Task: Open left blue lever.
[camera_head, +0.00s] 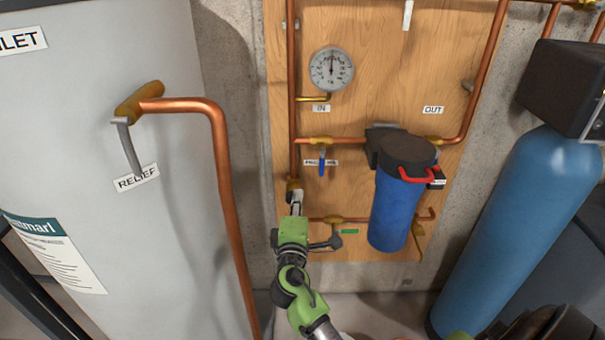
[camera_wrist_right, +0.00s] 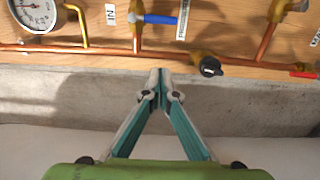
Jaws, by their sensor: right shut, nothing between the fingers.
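The blue lever (camera_head: 322,162) hangs straight down from a brass valve (camera_head: 320,140) on the wooden panel, below the gauge and left of the blue filter. It also shows in the right wrist view (camera_wrist_right: 161,19), at the top, its length running across the picture. My right gripper (camera_head: 297,196) is below and left of the lever in the head view, in front of the left copper pipe. Its fingers (camera_wrist_right: 160,75) are shut and empty in the wrist view, with the tips apart from the lever. My left gripper is not in view.
A blue filter housing (camera_head: 394,212) with a red handle (camera_head: 416,176) is right of the lever. A pressure gauge (camera_head: 332,68) sits above. The copper relief pipe (camera_head: 222,170) and white tank (camera_head: 80,110) stand left. A blue tank (camera_head: 515,215) stands right.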

